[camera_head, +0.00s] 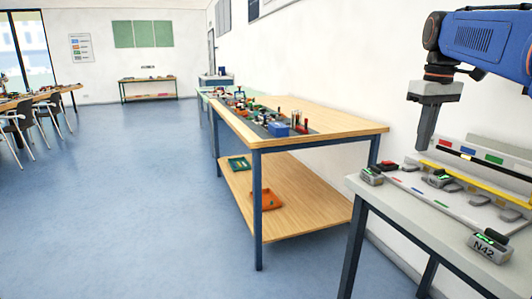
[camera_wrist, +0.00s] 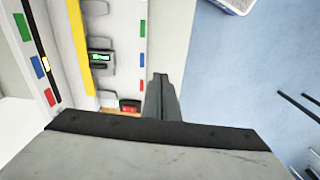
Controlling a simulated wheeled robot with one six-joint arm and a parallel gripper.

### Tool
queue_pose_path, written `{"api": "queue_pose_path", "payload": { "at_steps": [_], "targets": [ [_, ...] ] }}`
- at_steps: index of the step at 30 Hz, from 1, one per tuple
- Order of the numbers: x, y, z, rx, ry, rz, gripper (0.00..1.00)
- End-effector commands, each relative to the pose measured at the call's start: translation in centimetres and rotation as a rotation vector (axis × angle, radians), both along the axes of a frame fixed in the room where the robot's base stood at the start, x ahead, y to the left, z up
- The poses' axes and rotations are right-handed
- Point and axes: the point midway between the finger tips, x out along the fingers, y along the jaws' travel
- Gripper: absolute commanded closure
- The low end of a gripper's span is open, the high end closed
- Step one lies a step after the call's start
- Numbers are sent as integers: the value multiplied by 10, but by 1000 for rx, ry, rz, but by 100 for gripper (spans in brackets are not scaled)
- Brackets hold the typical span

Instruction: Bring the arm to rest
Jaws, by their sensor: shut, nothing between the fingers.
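My gripper (camera_head: 425,135) hangs from the blue arm at the right of the head view and points down. Its grey fingers are closed together with nothing between them. The fingertips are above the far end of the grey bench (camera_head: 352,181), near a small grey block (camera_head: 371,176). In the wrist view the shut gripper (camera_wrist: 160,80) shows over the bench edge, with blue floor to its right.
The bench holds a rack with a yellow rail (camera_head: 480,178) and a block marked N42 (camera_head: 490,246). A wooden two-shelf table (camera_head: 340,131) with a blue box (camera_head: 279,129) stands to the left. Open blue floor (camera_head: 120,200) lies further left.

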Motion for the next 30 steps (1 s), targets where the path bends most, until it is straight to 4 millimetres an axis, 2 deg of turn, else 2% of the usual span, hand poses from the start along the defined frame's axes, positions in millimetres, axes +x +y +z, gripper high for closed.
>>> {"api": "queue_pose_path", "payload": {
  "at_steps": [5,14,24,30],
  "targets": [
    [-37,25,-26,-6,-49,-36,100],
    [-107,63,-94,-2,-148,-117,100],
    [-188,95,-193,27,-260,-205,100],
    [-228,106,-250,54,-316,-248,100]
  ]
}}
